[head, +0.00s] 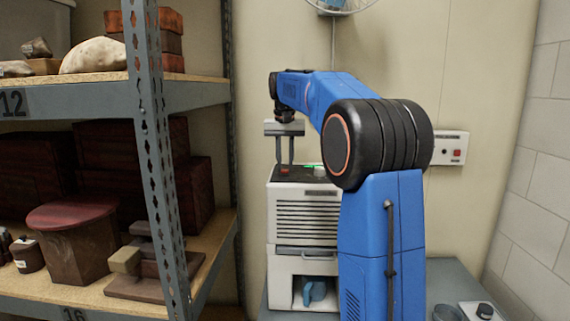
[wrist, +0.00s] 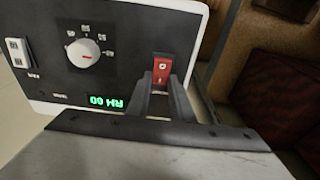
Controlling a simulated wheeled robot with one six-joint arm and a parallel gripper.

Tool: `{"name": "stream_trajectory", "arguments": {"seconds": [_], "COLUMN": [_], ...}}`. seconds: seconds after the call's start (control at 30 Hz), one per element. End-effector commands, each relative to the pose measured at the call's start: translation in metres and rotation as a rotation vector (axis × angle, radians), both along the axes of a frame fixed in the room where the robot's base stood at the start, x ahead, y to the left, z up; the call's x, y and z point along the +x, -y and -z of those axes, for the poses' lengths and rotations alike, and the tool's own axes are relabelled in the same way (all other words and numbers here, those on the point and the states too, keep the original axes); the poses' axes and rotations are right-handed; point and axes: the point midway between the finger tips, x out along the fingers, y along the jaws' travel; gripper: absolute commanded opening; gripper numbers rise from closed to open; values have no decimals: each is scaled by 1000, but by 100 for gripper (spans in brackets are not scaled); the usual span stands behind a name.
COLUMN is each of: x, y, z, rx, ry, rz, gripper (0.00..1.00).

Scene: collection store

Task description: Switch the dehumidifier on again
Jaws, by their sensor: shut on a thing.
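The dehumidifier (head: 305,212) is a white box with a louvred front and a dark top panel. It stands below my arm. In the wrist view its dark panel (wrist: 50,60) carries a red rocker switch (wrist: 162,67), a white round knob (wrist: 84,54) and a lit green display (wrist: 106,102), seen upside down. My gripper (head: 285,155) points down at the left of the panel. In the wrist view the fingertips of my gripper (wrist: 163,88) are shut at the red switch, which shows between and beyond them.
A shelf rack (head: 158,150) with boxes and a round-topped stand (head: 75,215) is close on the left. A wall box with a red button (head: 450,148) is behind my arm. A small dish (head: 447,313) lies at lower right.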

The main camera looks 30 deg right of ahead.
Motion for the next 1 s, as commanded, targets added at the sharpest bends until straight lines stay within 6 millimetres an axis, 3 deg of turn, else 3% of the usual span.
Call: {"name": "stream_trajectory", "arguments": {"seconds": [0.4, 0.43, 0.5, 0.83, 1.0], "x": [0, 0, 0, 1, 0], "y": [1, 1, 1, 0, 0], "z": [-1, -1, -1, -2, -17], "rx": [13, 13, 13, 13, 12], "ry": [-18, -18, -18, -18, -17], "rz": [0, 0, 0, -1, -1], "gripper": [0, 25, 39, 39, 39]}}
